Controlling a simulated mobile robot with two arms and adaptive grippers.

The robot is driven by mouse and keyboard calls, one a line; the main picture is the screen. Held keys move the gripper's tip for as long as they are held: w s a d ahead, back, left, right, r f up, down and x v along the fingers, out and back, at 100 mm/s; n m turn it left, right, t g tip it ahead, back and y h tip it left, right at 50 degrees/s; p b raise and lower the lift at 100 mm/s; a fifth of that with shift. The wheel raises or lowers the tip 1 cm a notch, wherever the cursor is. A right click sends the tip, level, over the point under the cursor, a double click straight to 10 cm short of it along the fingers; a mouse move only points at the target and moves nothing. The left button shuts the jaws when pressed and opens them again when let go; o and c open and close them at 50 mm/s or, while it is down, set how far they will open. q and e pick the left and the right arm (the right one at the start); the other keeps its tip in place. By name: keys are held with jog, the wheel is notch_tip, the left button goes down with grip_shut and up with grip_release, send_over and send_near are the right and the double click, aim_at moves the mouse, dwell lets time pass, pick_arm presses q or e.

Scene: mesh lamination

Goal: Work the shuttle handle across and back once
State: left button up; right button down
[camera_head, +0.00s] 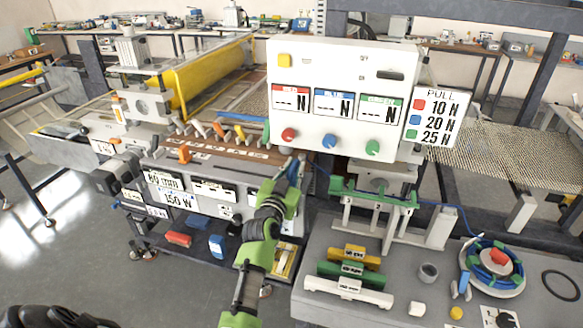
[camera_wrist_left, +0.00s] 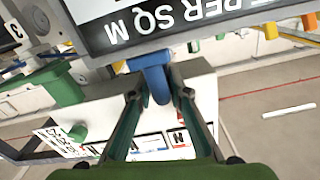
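In the head view my green left arm rises from the bottom, and the left gripper (camera_head: 296,168) is at the right end of the loom's brown front beam (camera_head: 215,147). The arm and gripper hide most of the handle there. My right gripper is not in view.
A white force-readout panel (camera_head: 345,60) with red, blue and green knobs stands just above the gripper. An orange handle (camera_head: 184,154) is on the loom's left front. A grey bench (camera_head: 320,235) at right holds coloured bars (camera_head: 350,269) and a blue spool (camera_head: 494,262).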

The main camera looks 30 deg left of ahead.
pick_arm(q)
jog(key=shift+o, duration=0.6)
jog(key=shift+d, duration=0.25)
jog(key=shift+s+a, duration=0.1)
jog(key=v, duration=1.1)
jog(key=shift+s+d, duration=0.2)
jog(key=shift+s, duration=0.15)
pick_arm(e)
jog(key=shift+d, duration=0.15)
